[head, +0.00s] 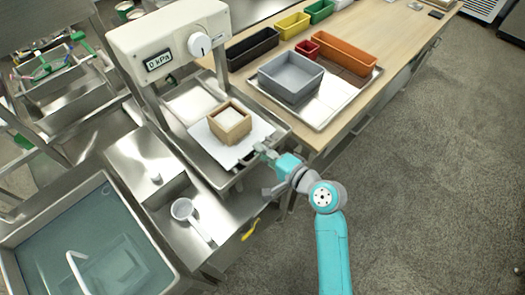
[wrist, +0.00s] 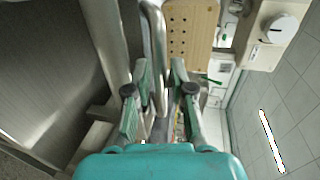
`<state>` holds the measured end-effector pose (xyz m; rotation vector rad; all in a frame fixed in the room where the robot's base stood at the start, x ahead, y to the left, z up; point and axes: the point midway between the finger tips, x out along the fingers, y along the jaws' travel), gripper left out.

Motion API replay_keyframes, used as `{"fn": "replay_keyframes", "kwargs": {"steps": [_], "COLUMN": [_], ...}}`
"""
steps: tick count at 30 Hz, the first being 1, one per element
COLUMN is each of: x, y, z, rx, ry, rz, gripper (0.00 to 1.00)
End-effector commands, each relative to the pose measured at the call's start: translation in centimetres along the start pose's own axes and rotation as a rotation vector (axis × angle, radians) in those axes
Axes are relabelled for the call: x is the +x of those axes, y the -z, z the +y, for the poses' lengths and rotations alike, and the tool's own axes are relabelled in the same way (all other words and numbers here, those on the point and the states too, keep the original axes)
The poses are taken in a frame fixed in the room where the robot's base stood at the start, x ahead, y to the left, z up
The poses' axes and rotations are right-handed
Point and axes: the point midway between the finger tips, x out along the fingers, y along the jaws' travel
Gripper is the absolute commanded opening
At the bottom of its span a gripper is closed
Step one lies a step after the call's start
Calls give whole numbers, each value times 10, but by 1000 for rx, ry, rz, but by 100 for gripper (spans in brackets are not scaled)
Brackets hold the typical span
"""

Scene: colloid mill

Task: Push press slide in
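The press (head: 175,50) has a white head with a dial and a display reading 0 kPa. Its metal slide (head: 283,128) sticks out of the frame toward my arm. A wooden box mould (head: 230,122) with white filling sits on a white cloth (head: 208,135) on the slide. My gripper (head: 262,150) is at the slide's front edge. In the wrist view, my gripper (wrist: 155,85) has its fingers apart, with a bent metal bar (wrist: 155,45) showing between or just beyond them. I cannot tell whether they touch it. The perforated side of the box also shows there (wrist: 190,35).
A wooden bench (head: 395,35) on the right holds a metal tray (head: 325,112) with a grey bin (head: 290,77) and several coloured bins. A water basin (head: 90,245) is at lower left. A white ladle (head: 185,212) lies on the steel counter. The floor at right is clear.

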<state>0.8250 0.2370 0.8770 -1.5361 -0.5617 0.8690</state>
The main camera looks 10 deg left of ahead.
Motion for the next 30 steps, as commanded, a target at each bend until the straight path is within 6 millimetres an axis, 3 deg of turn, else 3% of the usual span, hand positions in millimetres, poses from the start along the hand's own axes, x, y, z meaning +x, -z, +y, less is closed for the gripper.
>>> {"fn": "replay_keyframes", "kwargs": {"steps": [2,5,17,23,30], "x": [0,0,4,30,86], "y": [0,0,0,0,-1], "z": [0,0,-1,-7,-19], "rx": [0,0,0,-2,-2], "ry": [0,0,0,1,0], "rz": [0,0,0,-2,-3], "gripper": [23,0,0,0,0]}}
